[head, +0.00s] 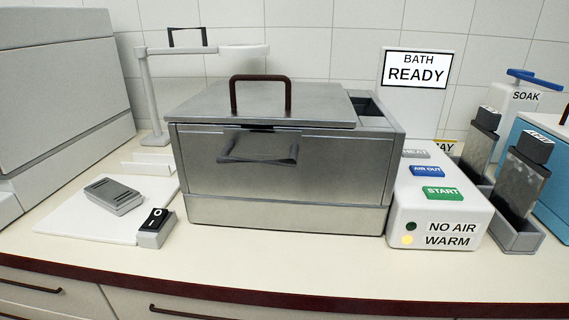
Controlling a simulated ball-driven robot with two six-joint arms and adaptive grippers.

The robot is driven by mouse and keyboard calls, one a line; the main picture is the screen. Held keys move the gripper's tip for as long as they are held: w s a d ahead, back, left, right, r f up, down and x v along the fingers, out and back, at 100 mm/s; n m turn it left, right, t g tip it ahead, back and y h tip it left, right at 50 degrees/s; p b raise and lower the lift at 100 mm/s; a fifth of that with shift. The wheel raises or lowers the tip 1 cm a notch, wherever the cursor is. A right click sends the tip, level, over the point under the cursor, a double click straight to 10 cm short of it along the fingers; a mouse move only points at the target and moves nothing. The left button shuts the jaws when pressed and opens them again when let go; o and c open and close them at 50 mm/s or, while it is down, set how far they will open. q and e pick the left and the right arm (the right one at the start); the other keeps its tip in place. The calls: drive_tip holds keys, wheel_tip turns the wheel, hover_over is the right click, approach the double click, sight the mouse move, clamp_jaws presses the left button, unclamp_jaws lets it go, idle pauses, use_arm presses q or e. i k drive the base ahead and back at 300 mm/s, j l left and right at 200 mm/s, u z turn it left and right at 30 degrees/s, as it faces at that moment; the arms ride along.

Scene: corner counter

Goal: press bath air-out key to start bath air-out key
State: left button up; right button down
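The blue AIR OUT key (428,171) sits on the sloped top of the white control box (459,217), right of the steel bath (280,170). A grey HEAT key (415,153) is behind it and a green START key (442,193) is in front. On the box front, the NO AIR lamp (411,226) is dark green and the WARM lamp (407,240) glows yellow. The sign (417,70) behind reads BATH READY. The bath's lid (262,105) lies on top, with a dark gap at its right. Neither gripper shows in the head view.
A rocker switch (154,226) and a grey handheld device (115,196) are at the left. Grey holders with dark bottles (520,188), a SOAK bottle (515,106) and a blue box (555,170) crowd the right. The front counter strip (270,262) is clear.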

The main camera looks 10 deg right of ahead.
sight(418, 171)
drive_tip(key=z, duration=0.7)
